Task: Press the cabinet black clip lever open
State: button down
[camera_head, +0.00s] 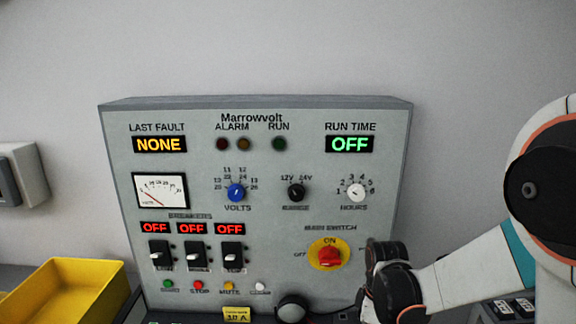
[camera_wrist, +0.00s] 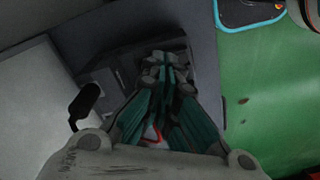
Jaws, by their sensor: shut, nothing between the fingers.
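A grey cabinet (camera_head: 260,215) marked Marrowvolt stands against the wall in the head view. A dark rounded part (camera_head: 292,308) shows at its lower edge; I cannot tell whether it belongs to the clip. In the wrist view my gripper (camera_wrist: 164,70) is shut and empty, its teal fingers together over a dark block-like fixture (camera_wrist: 130,68). I cannot tell whether the fingertips touch it. A black paddle-shaped piece (camera_wrist: 85,103) on a thin bent stem shows left of my gripper; I cannot tell whether it is the clip lever. In the head view my fingers do not show clearly.
The cabinet front carries a red main switch (camera_head: 330,256), several breakers and knobs. A yellow bin (camera_head: 68,293) stands at the lower left. In the wrist view a green surface (camera_wrist: 268,90) lies to the right, with a dark blue-edged tray (camera_wrist: 245,12) above.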

jog(key=shift+f+b, duration=0.75)
jog(key=shift+f, duration=0.1)
dwell(0.4)
jog(key=shift+r, duration=0.1)
jog(key=shift+r+p, duration=1.8)
jog(key=shift+r, duration=0.65)
jog(key=shift+s+r, duration=0.15)
jog(key=shift+r, duration=0.3)
jog(key=s+r+m+t+b, duration=0.3)
jog(key=s+r+m+t, duration=0.4)
jog(key=s+r+m, duration=0.5)
jog(key=s+r, duration=0.1)
jog(key=s, duration=0.1)
jog(key=shift+s, duration=0.35)
